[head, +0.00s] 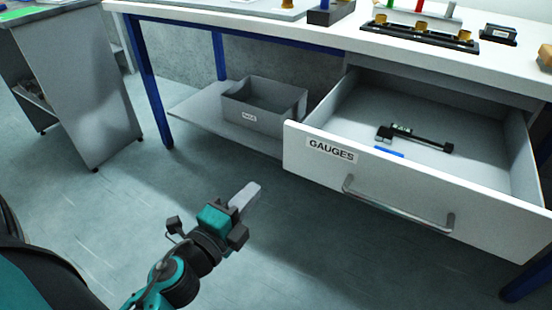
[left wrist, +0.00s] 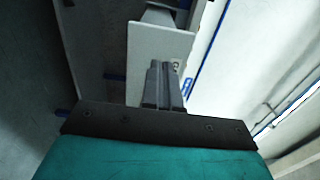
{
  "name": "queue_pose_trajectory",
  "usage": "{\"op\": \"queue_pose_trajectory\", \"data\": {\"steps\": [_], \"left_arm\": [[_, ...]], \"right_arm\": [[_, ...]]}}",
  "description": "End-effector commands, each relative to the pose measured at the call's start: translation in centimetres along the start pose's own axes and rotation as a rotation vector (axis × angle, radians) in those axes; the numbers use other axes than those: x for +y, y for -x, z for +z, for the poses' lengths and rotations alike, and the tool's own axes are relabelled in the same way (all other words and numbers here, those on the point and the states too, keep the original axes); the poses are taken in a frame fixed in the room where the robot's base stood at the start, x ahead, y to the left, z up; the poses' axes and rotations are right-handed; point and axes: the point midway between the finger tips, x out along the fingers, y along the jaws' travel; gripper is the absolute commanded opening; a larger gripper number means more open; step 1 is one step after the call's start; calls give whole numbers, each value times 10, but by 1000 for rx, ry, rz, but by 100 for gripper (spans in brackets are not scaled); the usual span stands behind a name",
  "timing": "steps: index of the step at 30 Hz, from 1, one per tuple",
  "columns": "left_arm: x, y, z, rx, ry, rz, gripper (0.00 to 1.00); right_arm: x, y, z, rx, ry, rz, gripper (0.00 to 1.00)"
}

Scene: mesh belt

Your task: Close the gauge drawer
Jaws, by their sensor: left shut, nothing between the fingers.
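The gauge drawer (head: 300,158) is pulled open under the bench, with a white front labelled GAUGES and a grey bar handle (head: 398,206). A black gauge (head: 420,140) and a small blue item (head: 389,152) lie inside it. My left gripper (head: 246,194) is shut and empty, in front of and to the left of the drawer front, apart from it. In the left wrist view the shut fingers (left wrist: 165,84) point toward a white panel (left wrist: 150,50), seemingly the drawer front. My right gripper is not in view.
The white bench top (head: 330,35) above holds a black rack of brass parts (head: 425,38). A grey bin (head: 262,105) stands on the low shelf left of the drawer. A grey cabinet (head: 75,90) stands at the far left. The floor before the drawer is clear.

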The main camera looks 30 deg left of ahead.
Motion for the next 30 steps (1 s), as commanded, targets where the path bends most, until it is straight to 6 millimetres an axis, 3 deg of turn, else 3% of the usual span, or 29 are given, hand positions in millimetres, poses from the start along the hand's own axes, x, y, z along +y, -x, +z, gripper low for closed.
{"op": "queue_pose_trajectory", "data": {"steps": [9,18,24,30], "left_arm": [[-5,-57,0,1,-1,-3,0],[-2,-104,1,-1,0,-1,0],[-1,-119,0,-1,3,0,0],[0,-122,0,-2,2,0,0]], "right_arm": [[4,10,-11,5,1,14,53],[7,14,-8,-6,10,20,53],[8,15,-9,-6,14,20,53],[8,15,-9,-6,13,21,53]]}}
